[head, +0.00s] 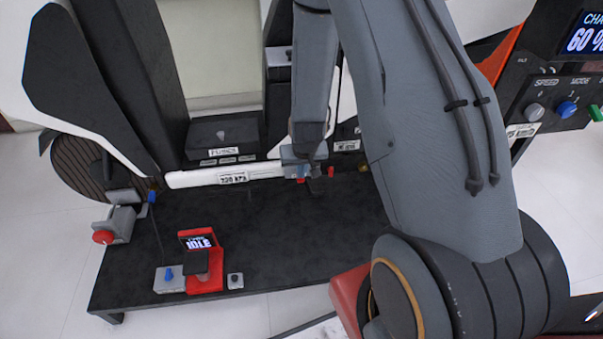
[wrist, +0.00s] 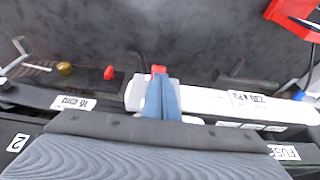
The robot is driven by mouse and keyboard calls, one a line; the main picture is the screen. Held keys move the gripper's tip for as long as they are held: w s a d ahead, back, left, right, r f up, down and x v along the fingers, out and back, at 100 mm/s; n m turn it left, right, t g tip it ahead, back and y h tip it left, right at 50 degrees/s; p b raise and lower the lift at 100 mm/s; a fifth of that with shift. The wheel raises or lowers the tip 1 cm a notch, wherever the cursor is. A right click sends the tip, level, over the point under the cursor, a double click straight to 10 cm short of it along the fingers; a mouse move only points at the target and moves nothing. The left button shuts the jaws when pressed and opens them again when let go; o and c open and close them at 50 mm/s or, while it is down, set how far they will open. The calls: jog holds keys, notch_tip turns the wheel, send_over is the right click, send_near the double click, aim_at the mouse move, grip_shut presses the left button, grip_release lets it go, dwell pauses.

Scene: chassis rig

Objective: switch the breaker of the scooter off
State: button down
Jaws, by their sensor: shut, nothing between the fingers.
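The scooter stands on a black bench; its long white deck edge (head: 205,178) runs across it. On this edge is a pale grey housing (wrist: 134,96) with a red piece (wrist: 158,69) at its front, which looks like the breaker and its lever. My gripper (wrist: 160,80) is shut and empty, its blue-grey fingers over this housing, close behind the red piece. I cannot tell if they touch. In the head view my gripper (head: 314,178) is at the same spot and hides part of the housing. The lever's position is unclear.
A second red knob (wrist: 109,73) and a brass fitting (wrist: 65,68) lie left in the wrist view. A fuse box (head: 222,135) sits behind the deck. A red display unit (head: 205,275) stands at the bench front. The bench middle (head: 270,240) is clear.

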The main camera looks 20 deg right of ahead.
jog(key=shift+w+d+r, duration=0.1)
jog(key=shift+w+r, duration=0.1)
jog(key=shift+w, duration=0.15)
jog(key=shift+r, duration=0.1)
jog(key=s+a+r+p, duration=0.2)
jog(key=s+r+p, duration=0.3)
jog(key=s+r, duration=0.4)
jog(key=shift+s, duration=0.4)
dwell(0.4)
